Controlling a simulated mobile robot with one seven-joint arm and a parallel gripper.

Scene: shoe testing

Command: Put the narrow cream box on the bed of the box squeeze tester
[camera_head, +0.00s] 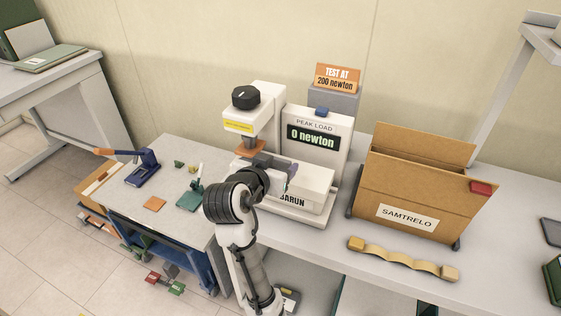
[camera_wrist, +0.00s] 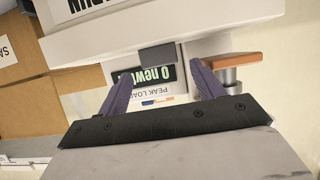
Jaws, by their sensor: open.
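The narrow cream box (camera_head: 316,180), with a BARUN label on its front, appears to rest on the low bed (camera_head: 298,214) of the box squeeze tester (camera_head: 318,150). In the wrist view, the box (camera_wrist: 215,15) fills the top. My gripper (camera_head: 284,170) is just above the box's left part, partly behind my arm. In the wrist view, my purple fingers (camera_wrist: 160,98) stand apart, and a small grey block (camera_wrist: 157,56) at the box's edge shows between them. The orange press plate (camera_head: 250,145) is beside my gripper. My arm hides the box's left end.
A cardboard box marked SAMTRELO (camera_head: 412,183) stands right of the tester. A curved sample with tan ends (camera_head: 403,259) lies in front of it. A side table (camera_head: 165,182) with small tools is on the left. The tester display (camera_head: 314,138) reads 0 newton.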

